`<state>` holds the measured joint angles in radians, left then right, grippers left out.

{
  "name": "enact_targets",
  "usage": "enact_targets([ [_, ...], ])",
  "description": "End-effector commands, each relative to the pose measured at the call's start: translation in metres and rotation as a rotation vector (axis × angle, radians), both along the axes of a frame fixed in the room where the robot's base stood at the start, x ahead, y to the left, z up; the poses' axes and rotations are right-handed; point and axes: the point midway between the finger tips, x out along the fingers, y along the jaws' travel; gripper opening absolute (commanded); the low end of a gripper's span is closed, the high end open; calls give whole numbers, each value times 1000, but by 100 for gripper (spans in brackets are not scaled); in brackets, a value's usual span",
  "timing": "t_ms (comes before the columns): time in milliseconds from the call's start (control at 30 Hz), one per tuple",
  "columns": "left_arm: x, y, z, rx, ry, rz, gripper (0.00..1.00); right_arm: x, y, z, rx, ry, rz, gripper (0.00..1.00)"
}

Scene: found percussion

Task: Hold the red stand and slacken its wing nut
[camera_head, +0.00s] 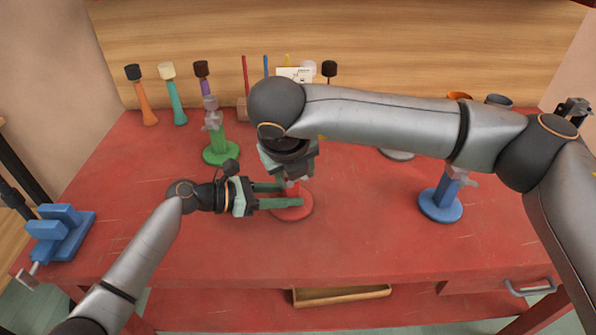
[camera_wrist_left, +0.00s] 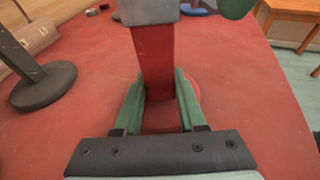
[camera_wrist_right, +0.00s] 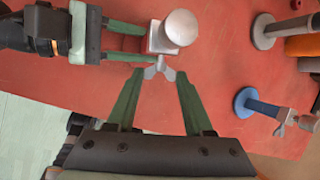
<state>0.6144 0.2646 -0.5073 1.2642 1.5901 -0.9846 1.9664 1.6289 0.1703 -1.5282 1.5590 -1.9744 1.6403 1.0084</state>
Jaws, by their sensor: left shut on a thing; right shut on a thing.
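The red stand (camera_head: 294,210) stands upright on the red bench, with a round base and a grey clamp head (camera_wrist_left: 150,12) at its top. My left gripper (camera_head: 285,195) reaches in from the left, low and level, and is shut on the post (camera_wrist_left: 155,60). Its green fingers lie on either side of the post. My right gripper (camera_wrist_right: 161,76) comes from above and is shut on the small grey wing nut (camera_wrist_right: 158,69) beside the clamp head. In the head view my right wrist hides the wing nut and most of the clamp head.
A green stand (camera_head: 220,153) is behind left, and a blue stand (camera_head: 441,204) is to the right. A blue vise (camera_head: 60,236) sits at the left edge. Several mallets, including an orange-handled one (camera_head: 147,105), stand along the back. The bench front is clear.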

Motion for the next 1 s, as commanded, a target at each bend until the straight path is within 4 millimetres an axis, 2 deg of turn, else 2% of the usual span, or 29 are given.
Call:
enact_targets([
  [600, 0, 0, -1, 2, 2, -1, 9, -5, 15, -9, -551, -176, 3, 0],
  [1000, 0, 0, -1, 2, 2, -1, 9, -6, 17, -15, -785, -247, 1, 0],
])
